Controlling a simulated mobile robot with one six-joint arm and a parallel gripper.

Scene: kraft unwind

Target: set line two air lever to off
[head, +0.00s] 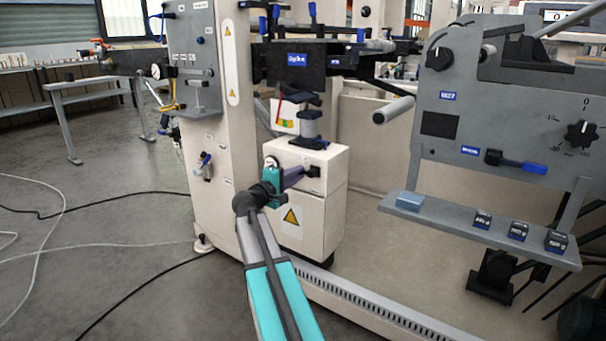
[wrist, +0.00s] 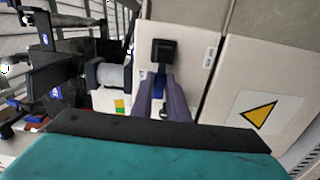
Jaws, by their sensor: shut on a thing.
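My gripper (head: 302,173), with purple fingers, reaches the front of a white cabinet (head: 325,162). In the wrist view the fingers close around a narrow blue lever handle (wrist: 159,87).
A grey panel (head: 463,120) at right carries knobs and another blue lever (head: 517,162). Its shelf (head: 420,211) with small boxes juts out below. A blue-handled valve (head: 204,164) sits on the white column. Hoses cross the floor at left.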

